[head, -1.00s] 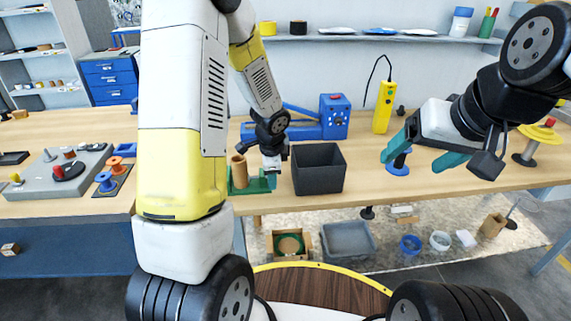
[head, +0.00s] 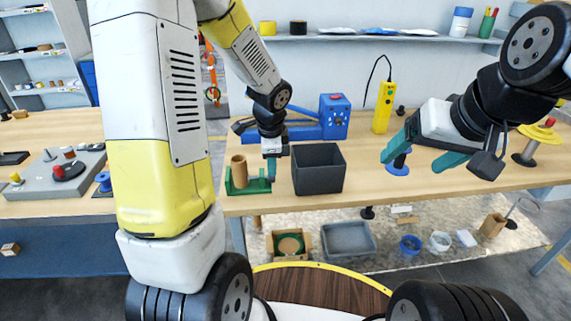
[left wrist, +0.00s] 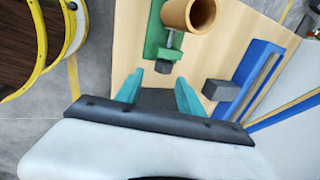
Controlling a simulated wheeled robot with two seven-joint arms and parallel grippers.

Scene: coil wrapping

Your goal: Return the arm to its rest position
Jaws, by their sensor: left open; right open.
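My left arm comes down from the top left, and its gripper (head: 271,169) hangs open just right of the brown tube (head: 239,171). The tube stands upright in a green holder (head: 259,185) on the wooden workbench. In the left wrist view, the teal fingers of my left gripper (left wrist: 157,85) are spread with nothing between them. The green holder (left wrist: 160,40) and the tube's open end (left wrist: 190,12) lie beyond the fingers. My right gripper (head: 423,158) is open and empty, above the right part of the bench.
A dark open bin (head: 318,178) stands right of the green holder. Behind are a blue machine (head: 334,118) and a yellow control box (head: 384,107). A grey board (head: 58,175) lies on the left bench. A shelf (head: 345,37) runs along the wall. The bench front has bare room.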

